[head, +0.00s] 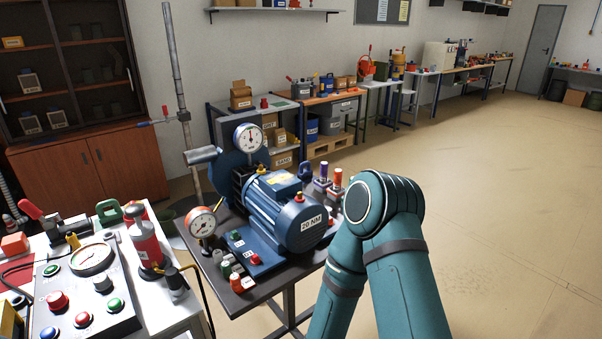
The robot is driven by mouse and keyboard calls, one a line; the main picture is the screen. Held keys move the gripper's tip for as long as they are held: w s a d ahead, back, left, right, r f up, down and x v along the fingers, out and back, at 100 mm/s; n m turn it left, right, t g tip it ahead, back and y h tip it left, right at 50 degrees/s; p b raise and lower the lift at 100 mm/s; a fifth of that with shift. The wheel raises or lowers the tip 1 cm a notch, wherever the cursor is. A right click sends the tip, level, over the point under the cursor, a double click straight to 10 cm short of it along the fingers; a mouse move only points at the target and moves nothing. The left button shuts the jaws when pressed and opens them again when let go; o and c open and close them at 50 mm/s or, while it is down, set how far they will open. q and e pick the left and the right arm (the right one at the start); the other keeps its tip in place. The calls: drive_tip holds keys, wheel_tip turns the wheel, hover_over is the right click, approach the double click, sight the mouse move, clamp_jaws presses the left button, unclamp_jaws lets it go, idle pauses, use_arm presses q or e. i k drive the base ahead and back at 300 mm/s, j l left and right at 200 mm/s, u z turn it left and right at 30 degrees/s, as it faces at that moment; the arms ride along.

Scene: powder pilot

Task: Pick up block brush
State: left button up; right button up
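I cannot make out a block brush for certain in the head view. A small orange-red block (15,243) lies at the far left edge of the near table, but I cannot tell what it is. A teal arm of mine rises from the bottom, right of the middle, with its elbow bent in front of the pump table. No gripper fingers show; both grippers are out of view or hidden.
A blue motor pump (285,212) with gauges stands on a dark table (245,300). Left of it, a white table holds a control panel (80,300) and a red-grey bottle (146,240). Workbenches line the back wall. The floor (500,220) at right is clear.

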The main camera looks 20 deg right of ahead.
sight(305, 174)
drive_tip(key=l+z, duration=0.15)
drive_tip(key=z, duration=0.2)
drive_tip(key=i+l+z, duration=0.15)
drive_tip(key=l, duration=0.15)
drive_tip(key=l+z, duration=0.15)
drive_tip(key=l, duration=0.2)
drive_tip(key=i+l+z, duration=0.4)
drive_tip(key=l+z, duration=0.15)
drive_tip(key=i+l+z, duration=0.75)
drive_tip(key=i, duration=0.45)
drive_tip(key=i+l+z, duration=0.15)
drive_tip(key=i, duration=0.25)
drive_tip(key=i+u, duration=0.5)
drive_tip(key=i+l+u, duration=0.15)
drive_tip(key=i+u, duration=0.3)
drive_tip(key=i, duration=0.25)
drive_tip(key=i+j+u, duration=0.1)
drive_tip(key=i+u, duration=0.6)
drive_tip(key=i+l+u, duration=0.15)
drive_tip(key=i+u, duration=0.55)
drive_tip(key=i, duration=0.35)
drive_tip(key=i+l+u, duration=0.1)
drive_tip(key=i+u, duration=0.3)
drive_tip(key=i, duration=0.35)
